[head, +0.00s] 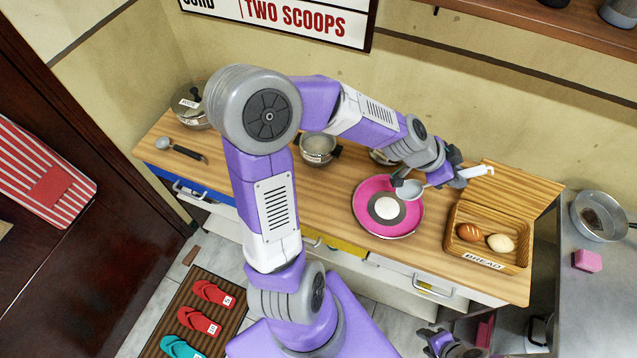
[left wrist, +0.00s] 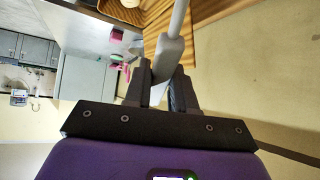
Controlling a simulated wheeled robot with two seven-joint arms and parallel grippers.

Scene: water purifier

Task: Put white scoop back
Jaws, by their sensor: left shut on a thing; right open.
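The white scoop (head: 478,171) is in my left gripper (head: 455,178) in the head view. Its pale bowl (head: 409,190) hangs over the upper right rim of a pink plate (head: 372,222), and its handle points right. In the left wrist view the scoop's handle (left wrist: 172,45) runs between the two dark fingers of my left gripper (left wrist: 164,90), which is shut on it. My right gripper (head: 447,345) is open at the bottom edge of the head view, low and away from the counter top.
A grey scoop with a dark handle (head: 181,149) lies at the counter's left. A bread tray (head: 520,258) holds two rolls at right. A lidded pot (head: 190,104) stands at the far left. Bare wood (head: 335,190) lies left of the plate.

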